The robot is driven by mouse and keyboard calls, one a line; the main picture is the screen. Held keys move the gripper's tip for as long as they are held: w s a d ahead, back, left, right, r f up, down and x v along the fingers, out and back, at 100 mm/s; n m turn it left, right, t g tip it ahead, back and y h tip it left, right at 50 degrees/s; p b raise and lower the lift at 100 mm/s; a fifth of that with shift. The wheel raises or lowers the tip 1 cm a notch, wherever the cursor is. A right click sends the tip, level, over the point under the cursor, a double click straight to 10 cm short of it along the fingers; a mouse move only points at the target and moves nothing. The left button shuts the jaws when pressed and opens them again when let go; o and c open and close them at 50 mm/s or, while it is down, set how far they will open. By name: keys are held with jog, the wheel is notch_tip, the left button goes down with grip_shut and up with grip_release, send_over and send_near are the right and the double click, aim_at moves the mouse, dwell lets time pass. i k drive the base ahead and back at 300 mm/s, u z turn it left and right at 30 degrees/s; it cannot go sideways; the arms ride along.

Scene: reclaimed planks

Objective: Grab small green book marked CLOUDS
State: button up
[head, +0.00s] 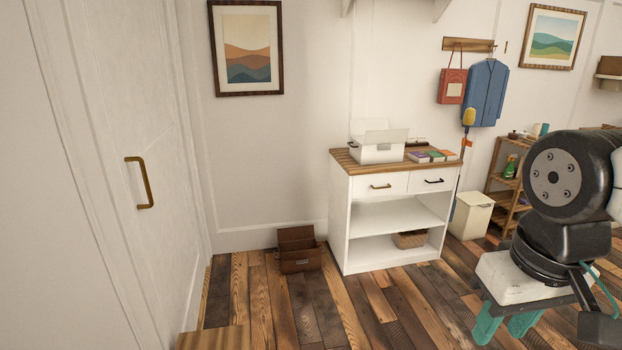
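Several small books lie on the wooden top of a white cabinet (340,190) in the head view. A green book (436,156) lies among them, between a purple one (417,157) and a reddish one (449,155). Any title on the green cover is too small to read. My gripper (506,328), with teal fingers, hangs at the lower right, well in front of the cabinet and below the level of its top. Its fingers stand apart with nothing seen between them.
A white box (377,153) with its lid up stands left of the books. A brown box (299,252) sits on the floor left of the cabinet. A cream bin (471,216) and wooden shelf (507,175) stand to the right. Plank floor before the cabinet is clear.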

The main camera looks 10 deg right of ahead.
aim_at(434, 157)
jog(key=i, duration=1.95)
jog(key=z, duration=0.75)
jog(key=i, duration=2.25)
jog(key=z, duration=0.55)
